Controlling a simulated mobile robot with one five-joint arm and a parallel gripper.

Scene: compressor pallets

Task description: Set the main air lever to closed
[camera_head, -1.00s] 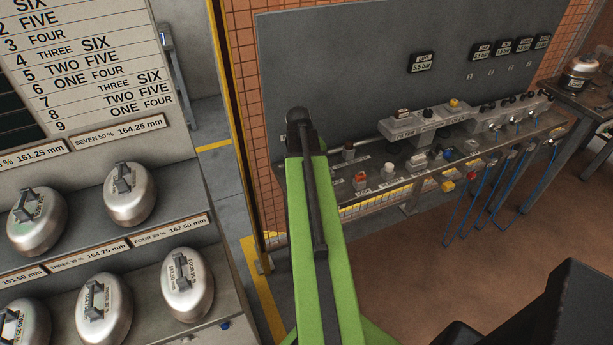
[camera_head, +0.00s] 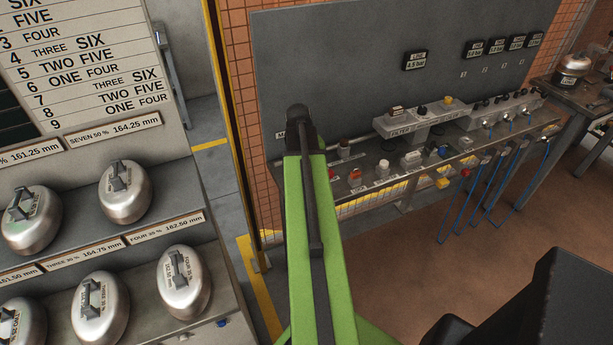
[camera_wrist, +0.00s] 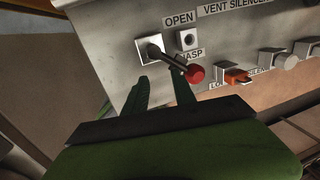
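The lever I take to be the main air lever (camera_wrist: 168,58) shows in the wrist view. It has a dark rod and a red ball knob (camera_wrist: 195,73), and rises from a pale square plate (camera_wrist: 149,49) on a grey panel. The rod slants down right, away from the OPEN label (camera_wrist: 180,19) above. My gripper (camera_wrist: 161,77) is open, with two dark green fingers apart just below the lever. The right fingertip is close to the rod; I cannot tell whether they touch.
A HASP label (camera_wrist: 191,55) and a small square fitting (camera_wrist: 187,39) lie right of the lever, with an orange part (camera_wrist: 237,76) beyond. The head view shows a bench with fittings (camera_head: 384,172), a line gauge (camera_head: 415,60) and a rack of metal weights (camera_head: 125,192) at left.

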